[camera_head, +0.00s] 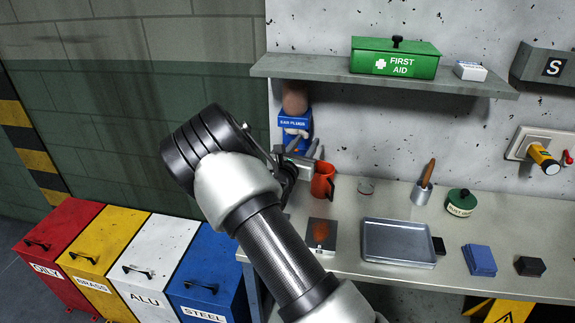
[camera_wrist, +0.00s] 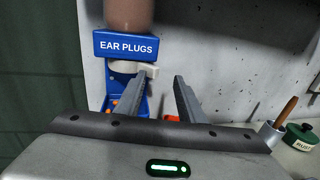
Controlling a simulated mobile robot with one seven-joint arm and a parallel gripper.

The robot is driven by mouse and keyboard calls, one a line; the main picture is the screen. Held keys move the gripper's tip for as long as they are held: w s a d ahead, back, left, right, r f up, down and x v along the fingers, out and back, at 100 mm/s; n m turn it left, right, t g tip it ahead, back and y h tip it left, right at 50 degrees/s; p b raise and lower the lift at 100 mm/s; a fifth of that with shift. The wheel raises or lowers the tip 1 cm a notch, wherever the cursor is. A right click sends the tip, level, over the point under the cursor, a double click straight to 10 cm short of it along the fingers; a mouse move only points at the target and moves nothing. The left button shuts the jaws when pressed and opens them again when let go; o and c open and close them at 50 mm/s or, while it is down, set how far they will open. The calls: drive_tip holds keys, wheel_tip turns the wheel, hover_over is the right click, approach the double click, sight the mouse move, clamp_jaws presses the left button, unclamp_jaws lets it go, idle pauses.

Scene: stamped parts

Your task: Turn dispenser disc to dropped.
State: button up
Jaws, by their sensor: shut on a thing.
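The blue ear plug dispenser (camera_head: 294,122) is on the wall under the shelf, with a brownish container on top; it also shows in the wrist view (camera_wrist: 125,46). Its pale disc (camera_wrist: 126,67) sits below the label, with a tab sticking out to the right. Orange plugs (camera_wrist: 114,103) show in the blue tray below, partly hidden by my left finger. My gripper (camera_wrist: 160,77) is at the dispenser, its fingertips at the disc's tab, and is shut on it. The fingers still stand apart, and the exact contact is hard to see. The head view shows my gripper (camera_head: 303,146) beside the dispenser.
A metal tray (camera_head: 398,243), a brush in a cup (camera_head: 422,192) and a green tin (camera_head: 461,203) are on the bench. The shelf (camera_head: 385,77) overhangs, bearing a green first aid box (camera_head: 394,60).

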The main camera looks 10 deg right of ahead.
drive_tip(key=v, duration=1.6)
drive_tip(key=shift+a+y+b, duration=0.3)
drive_tip(key=shift+a, duration=0.05)
drive_tip(key=shift+w, duration=0.15)
drive_tip(key=s+d+r+m+g+h+p, duration=0.1)
drive_tip(key=s+d+r+m+g+h, duration=0.1)
drive_tip(key=s+d+r+m+g, duration=0.3)
drive_tip(key=s+d+r+m+g+h+p, duration=0.1)
drive_tip(key=s+d+r+m+g+h, duration=0.15)
drive_tip(key=s+d+m, duration=0.35)
drive_tip(key=s+d+r+m+g+y, duration=0.2)
drive_tip(key=s+d+m+g+y, duration=0.25)
drive_tip(key=s+m, duration=0.5)
drive_tip(key=s+a+r+m+t+y+p, duration=0.2)
drive_tip(key=s+a+r+m+y+p, duration=0.1)
drive_tip(key=s+a+r+m+y, duration=0.6)
drive_tip(key=s+a, duration=0.2)
drive_tip(key=a, duration=0.1)
drive_tip(key=shift+s+a+r+t, duration=0.15)
drive_tip(key=shift+a+r+t, duration=0.15)
drive_tip(key=shift+a, duration=0.1)
